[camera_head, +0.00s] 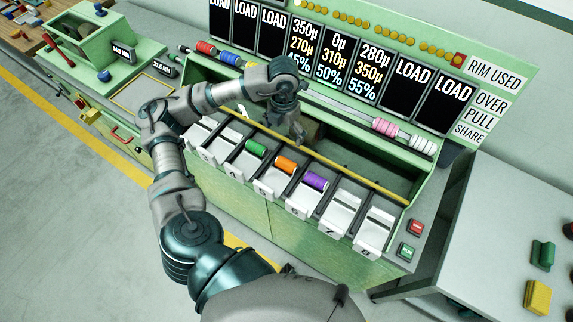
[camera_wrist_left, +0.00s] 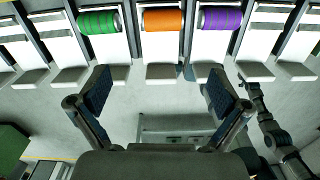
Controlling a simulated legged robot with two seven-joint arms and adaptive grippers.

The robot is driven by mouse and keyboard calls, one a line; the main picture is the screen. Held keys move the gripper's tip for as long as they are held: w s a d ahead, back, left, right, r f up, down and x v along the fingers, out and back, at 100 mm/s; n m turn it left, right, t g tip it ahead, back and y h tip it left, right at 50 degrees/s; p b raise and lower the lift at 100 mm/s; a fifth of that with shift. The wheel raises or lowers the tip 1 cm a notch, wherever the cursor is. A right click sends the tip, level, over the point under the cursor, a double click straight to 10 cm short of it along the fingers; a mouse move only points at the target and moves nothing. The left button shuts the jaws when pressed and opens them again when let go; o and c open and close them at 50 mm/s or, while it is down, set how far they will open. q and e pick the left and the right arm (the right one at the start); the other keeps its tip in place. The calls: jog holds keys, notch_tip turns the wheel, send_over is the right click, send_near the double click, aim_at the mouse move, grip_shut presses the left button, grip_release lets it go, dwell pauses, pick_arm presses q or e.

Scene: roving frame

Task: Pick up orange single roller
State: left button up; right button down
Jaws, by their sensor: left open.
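The orange roller (camera_head: 287,164) lies in a white slot of the machine's front row, between the green roller (camera_head: 256,148) and the purple roller (camera_head: 315,181). In the left wrist view the orange roller (camera_wrist_left: 162,20) is near the top middle, ahead of my fingers and apart from them. My left gripper (camera_head: 298,138) is above and behind the row in the head view. In the wrist view my left gripper (camera_wrist_left: 153,90) shows two spread, empty fingers. My right gripper is not clearly in view.
Empty white slots (camera_head: 340,208) flank the coloured rollers. A yellow rail (camera_head: 345,172) runs behind the row, and a display panel (camera_head: 350,50) stands at the back. Pink and white rollers (camera_head: 400,135) sit on a rod at the right. Red and green buttons (camera_head: 411,238) are at the front right.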

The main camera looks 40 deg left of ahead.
pick_arm(q)
send_near(287, 162)
jog(key=shift+n, duration=0.4)
jog(key=f, duration=0.5)
jog(key=shift+s+a+f+p, duration=0.2)
jog(key=shift+s+a+p, duration=0.1)
jog(key=shift+p, duration=0.1)
jog(key=f, duration=0.3)
jog(key=f+p, duration=0.1)
jog(key=f, duration=0.1)
jog(key=shift+w+d+f, duration=0.2)
jog(key=shift+w, duration=0.05)
jog(key=c, duration=1.1)
